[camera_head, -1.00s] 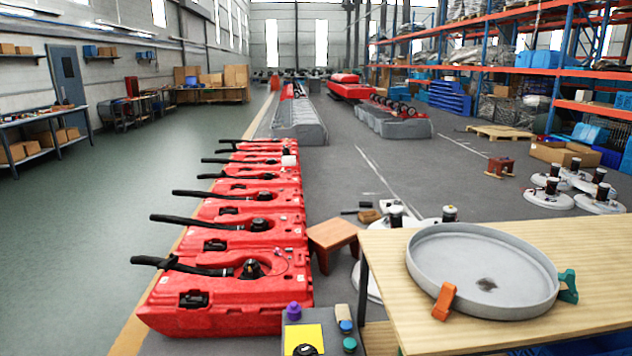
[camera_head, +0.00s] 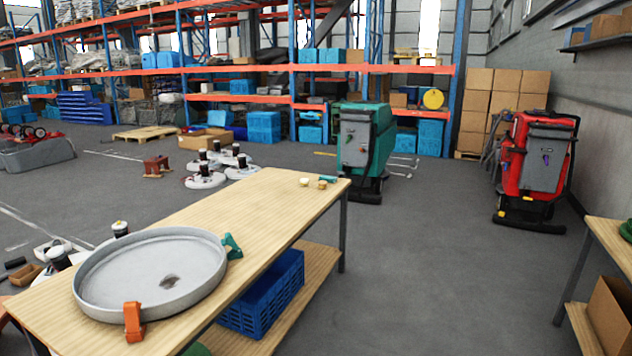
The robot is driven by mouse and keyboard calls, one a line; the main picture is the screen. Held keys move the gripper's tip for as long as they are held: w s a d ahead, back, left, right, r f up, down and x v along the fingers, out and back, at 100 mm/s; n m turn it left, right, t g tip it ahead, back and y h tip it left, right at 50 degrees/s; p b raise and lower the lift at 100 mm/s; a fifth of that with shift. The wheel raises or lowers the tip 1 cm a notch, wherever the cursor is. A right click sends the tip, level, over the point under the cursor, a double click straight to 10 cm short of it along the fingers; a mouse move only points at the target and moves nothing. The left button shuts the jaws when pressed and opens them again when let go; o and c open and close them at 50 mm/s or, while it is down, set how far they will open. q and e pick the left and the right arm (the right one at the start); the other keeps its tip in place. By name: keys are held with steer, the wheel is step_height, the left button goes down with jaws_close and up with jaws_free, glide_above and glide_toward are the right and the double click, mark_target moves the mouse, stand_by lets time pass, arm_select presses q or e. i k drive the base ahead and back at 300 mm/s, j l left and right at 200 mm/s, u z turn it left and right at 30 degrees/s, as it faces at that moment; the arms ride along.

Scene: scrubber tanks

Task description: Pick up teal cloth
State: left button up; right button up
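I cannot clearly make out a teal cloth. A small teal item (camera_head: 328,179) lies at the far end of the wooden table (camera_head: 285,215); it is too small to tell whether it is cloth. A teal clamp-like piece (camera_head: 232,247) sits at the right rim of a round grey tray (camera_head: 150,270) on the same table. An orange clamp-like piece (camera_head: 133,322) sits at the tray's front rim. The tray has a dark spot on its floor. Neither of my grippers shows in this view.
A blue crate (camera_head: 262,298) stands on the table's lower shelf. A teal scrubber machine (camera_head: 364,150) and a red one (camera_head: 536,168) stand beyond. Another table (camera_head: 612,240) with a cardboard box (camera_head: 610,315) is at the right edge. The floor between the tables is clear.

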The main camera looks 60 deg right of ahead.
mark_target(329, 179)
steer(key=z, duration=2)
steer(key=i+l+z, duration=0.3)
steer(key=i, duration=0.5)
steer(key=i+z, duration=0.25)
steer(key=i, duration=2.5)
steer(key=i+l+u, duration=0.15)
steer(key=i+u, duration=0.3)
steer(key=i, duration=0.15)
steer(key=i+l+u, duration=0.45)
steer(key=i, duration=0.15)
steer(key=i+l+u, duration=0.45)
steer(key=i, duration=0.1)
